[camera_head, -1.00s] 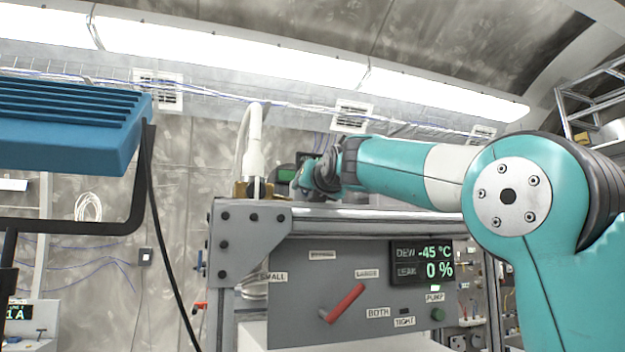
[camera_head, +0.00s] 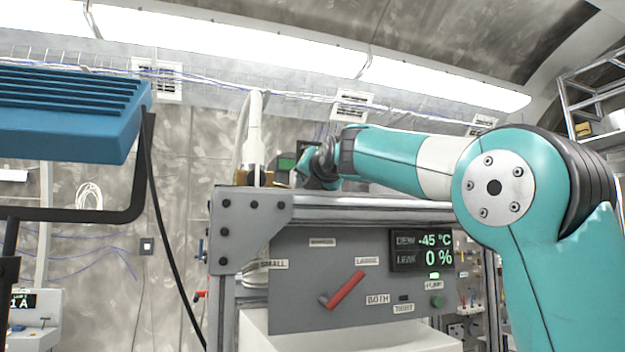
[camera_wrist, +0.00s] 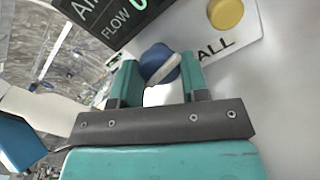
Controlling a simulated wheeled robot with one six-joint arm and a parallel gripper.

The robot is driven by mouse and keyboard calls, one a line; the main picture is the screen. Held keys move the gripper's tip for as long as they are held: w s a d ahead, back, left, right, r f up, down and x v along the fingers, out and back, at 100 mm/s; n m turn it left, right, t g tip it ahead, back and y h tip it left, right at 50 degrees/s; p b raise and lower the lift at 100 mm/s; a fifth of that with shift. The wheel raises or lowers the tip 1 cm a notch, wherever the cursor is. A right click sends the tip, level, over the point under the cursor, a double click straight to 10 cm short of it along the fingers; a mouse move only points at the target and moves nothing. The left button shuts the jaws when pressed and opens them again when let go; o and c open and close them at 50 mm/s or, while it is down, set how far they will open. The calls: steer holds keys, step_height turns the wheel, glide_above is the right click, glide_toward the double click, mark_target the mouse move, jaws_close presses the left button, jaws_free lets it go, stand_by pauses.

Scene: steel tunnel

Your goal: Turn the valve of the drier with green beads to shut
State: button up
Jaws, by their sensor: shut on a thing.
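In the wrist view my gripper (camera_wrist: 158,76) has its two green fingers on either side of a round blue knob (camera_wrist: 154,58) with a pale bar across it, and is shut on it. The knob sits beside a white label, partly covered, whose visible letters read "ALL". In the head view my gripper's end is behind the top beam of the grey rig, and its fingertips are hidden. I cannot make out a drier or green beads in either view.
In the wrist view a yellow button (camera_wrist: 226,13) and a dark FLOW display (camera_wrist: 118,22) are close to the knob. In the head view the rig's panel carries a red lever (camera_head: 345,290) and a DEW/LEAK display (camera_head: 421,249). A blue ribbed box (camera_head: 70,115) stands at left.

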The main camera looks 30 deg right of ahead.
steer(key=shift+m, duration=0.4)
steer(key=o, duration=0.9)
steer(key=shift+o, duration=0.2)
steer(key=b+v, duration=0.7)
steer(key=v, duration=1)
steer(key=shift+s, duration=0.25)
steer(key=shift+r, duration=0.1)
